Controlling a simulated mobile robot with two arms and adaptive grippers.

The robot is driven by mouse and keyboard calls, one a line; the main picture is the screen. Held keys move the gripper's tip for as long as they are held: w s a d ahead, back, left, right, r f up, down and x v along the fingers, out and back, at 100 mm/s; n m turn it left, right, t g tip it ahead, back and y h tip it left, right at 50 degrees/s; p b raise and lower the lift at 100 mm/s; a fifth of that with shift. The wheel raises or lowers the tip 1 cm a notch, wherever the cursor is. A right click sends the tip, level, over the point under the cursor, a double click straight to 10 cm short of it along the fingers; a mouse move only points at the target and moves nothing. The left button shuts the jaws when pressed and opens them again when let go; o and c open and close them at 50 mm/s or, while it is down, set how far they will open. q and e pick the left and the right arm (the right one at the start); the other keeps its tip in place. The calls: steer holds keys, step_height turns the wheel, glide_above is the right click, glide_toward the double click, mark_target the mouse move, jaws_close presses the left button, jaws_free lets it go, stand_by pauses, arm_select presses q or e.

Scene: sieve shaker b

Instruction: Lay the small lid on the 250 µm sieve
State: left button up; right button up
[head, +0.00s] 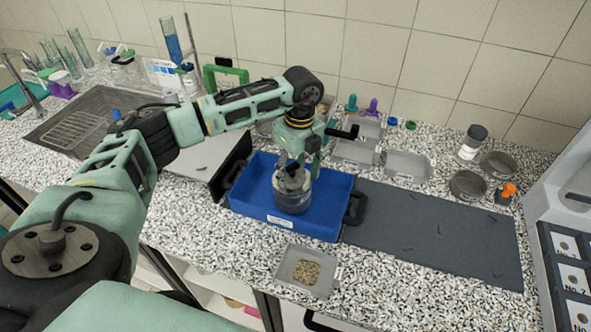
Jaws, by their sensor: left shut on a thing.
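My left gripper (292,178) reaches down over the blue tray (250,190), fingers pointing down. It is shut on what looks like the small lid, which is mostly hidden by the fingers. A round grey metal sieve (292,203) stands upright in the tray directly below the gripper. The lid looks at or just above the sieve's top; I cannot tell whether they touch. No mesh size is readable on the sieve. My right gripper is not in view.
A dark grey mat (440,240) lies right of the tray. Two round metal pans or sieves, one being a shallow pan (467,186), and a dark-lidded jar (471,145) stand behind it. A square dish of grains (306,272) sits in front. A sink (95,125) is at left.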

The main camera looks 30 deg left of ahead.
arm_select(q)
steer(key=shift+f, duration=0.25)
stand_by(0.4)
steer(key=o, duration=1.6)
steer(key=shift+o, duration=0.2)
steer(key=shift+r, duration=0.15)
steer(key=shift+r+p, duration=2.3)
steer(key=shift+r, duration=1.1)
